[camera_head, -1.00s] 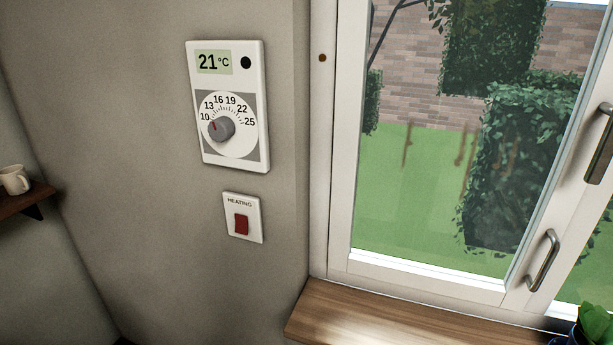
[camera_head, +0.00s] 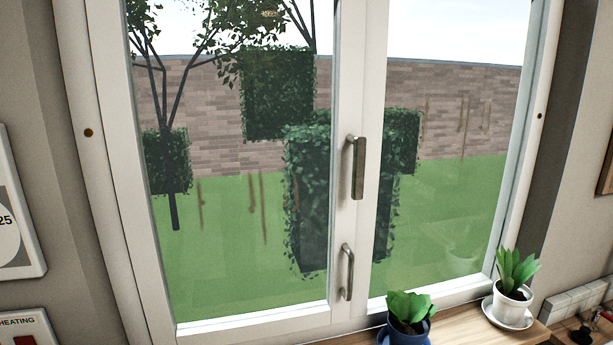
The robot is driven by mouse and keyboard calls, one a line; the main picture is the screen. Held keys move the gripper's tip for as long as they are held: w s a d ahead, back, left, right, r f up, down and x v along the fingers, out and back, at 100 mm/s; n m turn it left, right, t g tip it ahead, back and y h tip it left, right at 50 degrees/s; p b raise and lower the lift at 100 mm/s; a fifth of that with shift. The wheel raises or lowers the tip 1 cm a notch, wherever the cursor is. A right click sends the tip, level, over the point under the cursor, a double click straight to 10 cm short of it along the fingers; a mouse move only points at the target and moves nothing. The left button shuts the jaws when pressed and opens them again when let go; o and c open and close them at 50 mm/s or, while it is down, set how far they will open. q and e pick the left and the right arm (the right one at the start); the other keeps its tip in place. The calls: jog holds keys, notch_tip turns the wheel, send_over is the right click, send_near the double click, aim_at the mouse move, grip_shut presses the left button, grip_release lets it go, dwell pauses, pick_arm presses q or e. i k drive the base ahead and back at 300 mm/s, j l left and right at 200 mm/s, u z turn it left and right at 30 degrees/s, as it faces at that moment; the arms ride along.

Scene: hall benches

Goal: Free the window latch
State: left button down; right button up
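A white-framed window with two panes fills the middle of the head view. The window latch (camera_head: 358,168) is a dark grey metal handle on the middle upright of the frame, pointing downward. Below it, a bow-shaped metal pull handle (camera_head: 347,272) is fixed on the left sash. Both sashes look closed. Neither of my grippers shows in the view.
A plant in a blue pot (camera_head: 408,334) and a plant in a white pot (camera_head: 508,303) on a saucer stand on the wooden sill (camera_head: 468,331), below and right of the latch. A thermostat (camera_head: 17,215) and a heating switch (camera_head: 24,329) are on the left wall.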

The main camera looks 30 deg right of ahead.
aim_at(359, 143)
jog(key=z, duration=1.25)
